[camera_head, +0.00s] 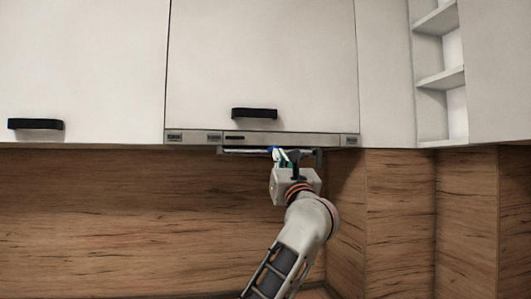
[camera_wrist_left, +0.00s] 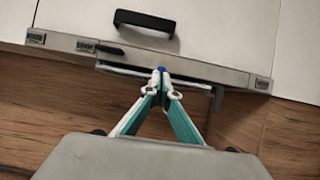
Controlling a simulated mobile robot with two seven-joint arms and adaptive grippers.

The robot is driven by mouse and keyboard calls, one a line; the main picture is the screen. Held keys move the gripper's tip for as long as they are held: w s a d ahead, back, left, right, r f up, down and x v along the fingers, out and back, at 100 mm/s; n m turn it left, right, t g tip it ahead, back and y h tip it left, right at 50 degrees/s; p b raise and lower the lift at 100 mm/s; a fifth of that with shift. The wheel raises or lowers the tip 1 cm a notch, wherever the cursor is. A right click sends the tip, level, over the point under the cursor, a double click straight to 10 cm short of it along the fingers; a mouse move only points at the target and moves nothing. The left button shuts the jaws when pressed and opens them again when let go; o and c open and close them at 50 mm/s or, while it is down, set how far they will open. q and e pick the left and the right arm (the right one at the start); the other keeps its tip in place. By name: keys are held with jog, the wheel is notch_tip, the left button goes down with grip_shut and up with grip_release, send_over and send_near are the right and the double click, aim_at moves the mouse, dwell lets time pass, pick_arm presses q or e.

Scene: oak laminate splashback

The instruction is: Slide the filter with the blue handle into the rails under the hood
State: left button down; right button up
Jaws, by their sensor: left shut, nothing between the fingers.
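The hood's grey front strip (camera_head: 190,137) runs under the middle cabinet; it also shows in the left wrist view (camera_wrist_left: 200,68). Below it is the thin pale edge of the filter (camera_head: 240,152), which the left wrist view also shows (camera_wrist_left: 120,69). A small bit of the blue handle (camera_head: 270,149) shows at my fingertips. My left gripper (camera_head: 277,153) is shut with nothing between its fingers, its tips up at the handle; in the left wrist view the tips (camera_wrist_left: 162,78) cover most of it. Whether they touch it is unclear. The rails are hidden. My right gripper is out of view.
White cabinets with black handles (camera_head: 254,113) fill the space above, with open shelves (camera_head: 440,78) at the right. A dark bracket (camera_wrist_left: 218,97) hangs under the hood, right of my fingers. The wooden splashback (camera_head: 120,205) stands behind; the space left of my arm is free.

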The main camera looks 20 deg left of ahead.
pick_arm(q)
jog(key=shift+w+a+p, duration=0.25)
jog(key=shift+w+a, duration=0.2)
jog(key=shift+w, duration=0.25)
jog(key=shift+w+a+p, duration=0.2)
jog(key=shift+w+a, duration=0.25)
jog(key=shift+w, duration=0.2)
jog(key=s+d+f, duration=0.2)
jog(key=s+d, duration=0.3)
jog(key=s, duration=0.3)
jog(key=shift+s+d+b, duration=0.2)
jog(key=shift+d+b, duration=0.1)
jog(key=shift+b, duration=0.15)
